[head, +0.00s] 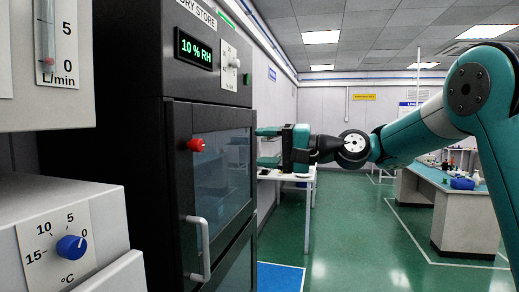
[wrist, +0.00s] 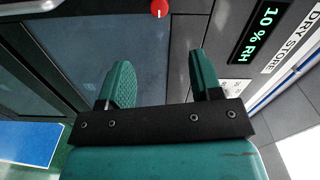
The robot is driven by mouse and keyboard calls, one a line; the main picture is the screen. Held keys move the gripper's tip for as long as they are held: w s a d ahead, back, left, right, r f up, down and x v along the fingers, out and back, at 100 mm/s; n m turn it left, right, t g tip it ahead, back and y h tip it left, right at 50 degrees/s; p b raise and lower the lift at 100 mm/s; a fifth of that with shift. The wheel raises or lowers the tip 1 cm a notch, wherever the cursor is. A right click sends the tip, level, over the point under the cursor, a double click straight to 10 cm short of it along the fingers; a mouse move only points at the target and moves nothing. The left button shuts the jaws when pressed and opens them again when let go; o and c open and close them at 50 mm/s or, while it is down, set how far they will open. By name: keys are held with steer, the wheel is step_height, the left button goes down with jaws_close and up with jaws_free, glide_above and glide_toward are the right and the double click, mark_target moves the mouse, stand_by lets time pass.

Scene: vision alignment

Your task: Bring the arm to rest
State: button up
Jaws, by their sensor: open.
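My gripper (head: 268,147) is at the end of my teal arm, which reaches in from the right in the head view. Its two fingers point left, at the right edge of the black dry store cabinet (head: 177,140). In the wrist view my gripper (wrist: 160,85) shows two teal fingers spread apart with nothing between them. Beyond them are the cabinet's glass door (wrist: 140,50) and its red knob (wrist: 159,8). I cannot tell whether the fingertips touch the cabinet.
The cabinet has a grey door handle (head: 203,250) and a 10 % RH display (head: 195,50). A unit with a blue dial (head: 71,248) stands at the left. A white table (head: 308,180) is behind my gripper, and a lab bench (head: 455,208) is at the right. Green floor between is clear.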

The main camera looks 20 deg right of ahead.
steer(key=shift+v, duration=0.8)
steer(key=shift+d, duration=0.1)
steer(key=s+a+f+n+g+h+b, duration=0.2)
steer(key=s+a+f+n+g+h, duration=0.15)
steer(key=s+a+f, duration=0.4)
steer(key=s+d+f+n+g+h+b, duration=0.1)
steer(key=s+f+n+g+h, duration=0.2)
steer(key=s+f, duration=0.6)
steer(key=s+f+n+g+h+b, duration=0.2)
steer(key=s+f, duration=0.7)
steer(key=s, duration=0.6)
steer(key=n+g+h, duration=0.1)
steer(key=n+h, duration=0.1)
steer(key=n, duration=0.1)
steer(key=shift+s+d, duration=0.15)
steer(key=shift+d, duration=0.25)
steer(key=shift+r, duration=0.1)
